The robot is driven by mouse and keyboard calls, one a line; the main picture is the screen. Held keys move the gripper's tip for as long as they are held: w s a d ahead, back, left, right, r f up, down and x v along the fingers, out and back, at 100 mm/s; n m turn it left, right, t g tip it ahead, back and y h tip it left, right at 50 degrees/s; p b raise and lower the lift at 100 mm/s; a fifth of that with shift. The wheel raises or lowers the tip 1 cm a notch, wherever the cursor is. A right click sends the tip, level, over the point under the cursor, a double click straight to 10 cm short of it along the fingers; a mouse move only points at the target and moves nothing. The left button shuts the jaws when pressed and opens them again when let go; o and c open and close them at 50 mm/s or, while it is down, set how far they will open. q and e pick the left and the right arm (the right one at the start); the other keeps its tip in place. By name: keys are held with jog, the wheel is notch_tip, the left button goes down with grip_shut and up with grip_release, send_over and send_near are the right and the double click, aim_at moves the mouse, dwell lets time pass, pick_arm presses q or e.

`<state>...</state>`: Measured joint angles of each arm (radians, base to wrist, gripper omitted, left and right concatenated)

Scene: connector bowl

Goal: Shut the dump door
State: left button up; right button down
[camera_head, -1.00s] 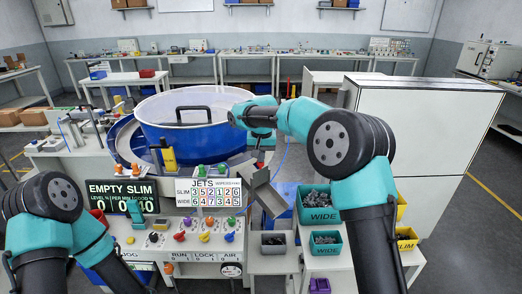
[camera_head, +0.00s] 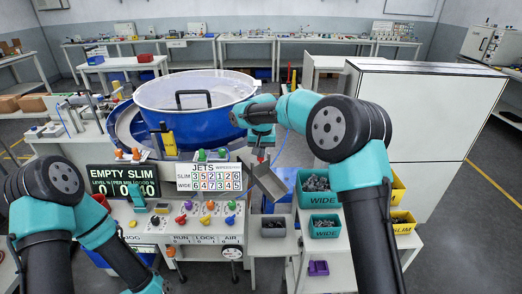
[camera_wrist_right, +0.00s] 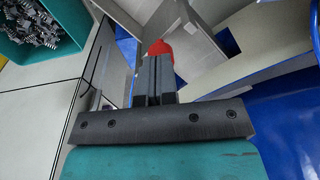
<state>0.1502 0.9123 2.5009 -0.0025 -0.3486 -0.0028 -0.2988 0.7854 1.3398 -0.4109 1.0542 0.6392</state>
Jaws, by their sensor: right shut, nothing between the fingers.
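A grey metal chute with angled plates (camera_head: 266,184) hangs below the blue bowl's right side; it looks like the dump door's place, but I cannot tell which plate is the door. My right gripper (camera_head: 262,150) points down just above it. In the right wrist view the gripper's fingers (camera_wrist_right: 157,65) are together and empty. A red knob or tip (camera_wrist_right: 160,48) shows just beyond the fingertips, partly hidden by them; I cannot tell if they touch. Grey plates (camera_wrist_right: 195,40) stand beside it.
The blue bowl (camera_head: 195,122) stands behind the control panel with its EMPTY SLIM display (camera_head: 122,181) and coloured knobs. Teal WIDE bins (camera_head: 319,199) with metal parts stand right of the chute; one bin (camera_wrist_right: 40,32) shows in the wrist view. A white cabinet (camera_head: 425,110) is at right.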

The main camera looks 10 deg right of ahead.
jog(key=shift+s+f, duration=0.1)
jog(key=shift+f, duration=0.2)
notch_tip(320, 180, up, 15)
jog(key=s, duration=0.1)
jog(key=shift+f, duration=0.2)
jog(key=shift+s+d, duration=0.1)
